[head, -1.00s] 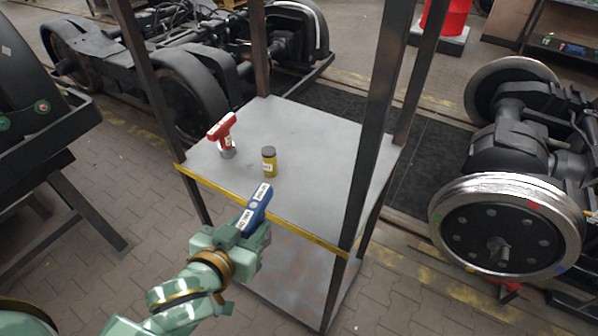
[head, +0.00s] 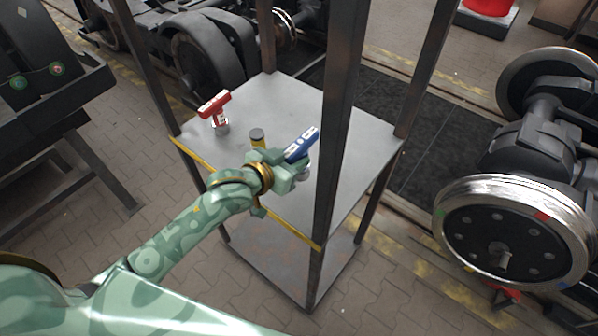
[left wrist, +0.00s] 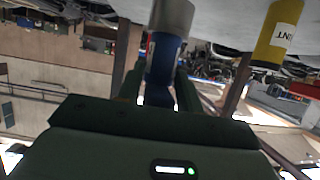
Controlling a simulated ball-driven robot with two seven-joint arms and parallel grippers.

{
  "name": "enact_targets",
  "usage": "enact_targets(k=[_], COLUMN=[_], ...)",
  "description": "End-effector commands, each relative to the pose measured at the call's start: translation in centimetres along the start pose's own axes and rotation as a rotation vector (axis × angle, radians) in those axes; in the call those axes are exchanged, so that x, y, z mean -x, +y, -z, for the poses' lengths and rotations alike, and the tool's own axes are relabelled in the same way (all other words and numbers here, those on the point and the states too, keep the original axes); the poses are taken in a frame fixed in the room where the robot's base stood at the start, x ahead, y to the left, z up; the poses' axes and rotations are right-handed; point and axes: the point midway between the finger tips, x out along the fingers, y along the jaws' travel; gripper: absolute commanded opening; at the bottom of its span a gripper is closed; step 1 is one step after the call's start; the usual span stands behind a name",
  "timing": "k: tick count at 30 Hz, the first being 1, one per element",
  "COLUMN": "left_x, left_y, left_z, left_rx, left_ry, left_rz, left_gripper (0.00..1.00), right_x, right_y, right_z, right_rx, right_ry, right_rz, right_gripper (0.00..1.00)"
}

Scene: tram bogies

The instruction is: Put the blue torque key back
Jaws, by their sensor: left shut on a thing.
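The blue torque key (head: 301,144) has a blue handle with white labels and a grey end. My left gripper (head: 291,172) is shut on it, over the grey upper shelf (head: 357,125) of the rack. The left wrist view shows the key (left wrist: 161,68) between the two fingers, its grey end (left wrist: 172,14) towards the shelf surface. I cannot tell whether that end touches the shelf. A red key (head: 214,104) of similar shape stands upright at the shelf's left side. My right gripper is not in view.
A yellow can with a dark lid (head: 257,138) stands just behind my left gripper, partly hidden by it; the left wrist view shows it too (left wrist: 279,36). A dark rack post (head: 338,110) rises close to the right of the blue key. The shelf's back and right are clear.

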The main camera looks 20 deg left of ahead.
Motion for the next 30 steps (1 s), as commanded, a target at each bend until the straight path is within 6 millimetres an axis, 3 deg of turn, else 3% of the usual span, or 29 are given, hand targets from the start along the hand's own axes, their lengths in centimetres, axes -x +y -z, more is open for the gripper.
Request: enact_targets(k=[8, 13, 23, 24, 26, 30], left_x=[-2.3, -3.3, -3.3, -3.3, -3.3, -3.3], left_y=[0.5, 0.5, 0.5, 0.5, 0.5, 0.5], left_z=[-1.2, -3.9, -4.0, -4.2, -4.2, -4.2], left_rx=[0.0, 0.0, 0.0, 0.0, 0.0, 0.0], left_ry=[0.003, 0.001, 0.003, -0.001, 0.0, 0.0], left_rz=[0.0, 0.0, 0.0, 0.0, 0.0, 0.0], left_gripper=[0.0, 0.0, 0.0, 0.39, 0.55, 0.58], right_x=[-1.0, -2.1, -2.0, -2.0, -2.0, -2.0], right_y=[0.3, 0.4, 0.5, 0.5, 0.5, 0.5], right_z=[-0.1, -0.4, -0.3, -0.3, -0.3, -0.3], right_rx=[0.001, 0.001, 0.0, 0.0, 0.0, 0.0], right_ry=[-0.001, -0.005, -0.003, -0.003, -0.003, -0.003], right_rz=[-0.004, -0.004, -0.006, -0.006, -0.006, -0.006], right_gripper=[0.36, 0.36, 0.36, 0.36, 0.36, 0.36])
